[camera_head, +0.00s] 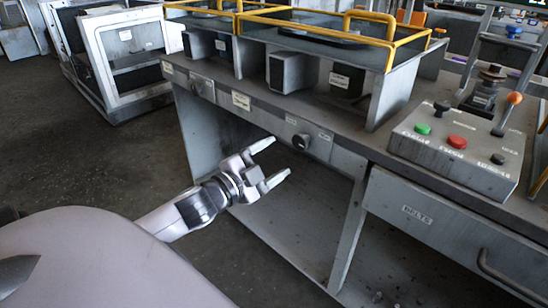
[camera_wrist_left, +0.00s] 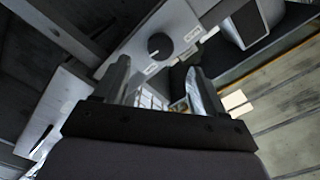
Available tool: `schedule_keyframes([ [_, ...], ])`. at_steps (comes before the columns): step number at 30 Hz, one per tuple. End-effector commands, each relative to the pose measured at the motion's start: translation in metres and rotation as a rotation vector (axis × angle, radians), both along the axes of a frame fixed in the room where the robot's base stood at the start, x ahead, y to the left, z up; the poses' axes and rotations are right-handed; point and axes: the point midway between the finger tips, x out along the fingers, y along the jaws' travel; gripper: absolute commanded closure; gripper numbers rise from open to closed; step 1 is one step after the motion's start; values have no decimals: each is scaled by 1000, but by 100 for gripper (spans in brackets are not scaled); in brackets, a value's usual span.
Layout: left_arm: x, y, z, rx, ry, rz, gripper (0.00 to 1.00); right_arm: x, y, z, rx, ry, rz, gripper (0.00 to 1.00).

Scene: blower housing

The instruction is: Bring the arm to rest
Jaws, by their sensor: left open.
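My left gripper (camera_head: 276,163) is open and empty in the head view. It hangs in front of the workbench's front panel, below and left of a round black knob (camera_head: 301,141). Its two fingers point right and are apart from the panel. In the left wrist view, both fingers of the gripper (camera_wrist_left: 160,82) show with clear space between them. The knob also shows there (camera_wrist_left: 158,44), beyond the fingers. Nothing is between the fingers. My right gripper is in neither view.
The workbench (camera_head: 235,99) runs across the right side. A drawer labelled BELTS (camera_head: 440,225) is below. Yellow-railed trays (camera_head: 330,45) stand above. Floor at left is clear (camera_head: 90,160).

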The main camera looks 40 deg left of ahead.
Motion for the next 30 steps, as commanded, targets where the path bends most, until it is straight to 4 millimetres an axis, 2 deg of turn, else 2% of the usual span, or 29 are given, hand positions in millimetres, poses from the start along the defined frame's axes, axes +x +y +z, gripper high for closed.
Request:
schedule_keyframes([
  [13,0,0,-1,-3,2,0,29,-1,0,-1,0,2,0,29],
  [16,-4,-4,-15,-38,32,4,29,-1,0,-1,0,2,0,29],
  [17,-7,-7,-23,-62,53,8,29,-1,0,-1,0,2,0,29],
  [20,-25,-24,-68,-186,163,26,29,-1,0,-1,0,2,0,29],
  [24,-70,-66,-144,-422,373,70,29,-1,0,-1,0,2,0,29],
  [27,-104,-100,-185,-579,509,102,29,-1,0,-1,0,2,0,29],
  [30,-139,-135,-216,-722,633,135,29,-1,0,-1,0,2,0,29],
])
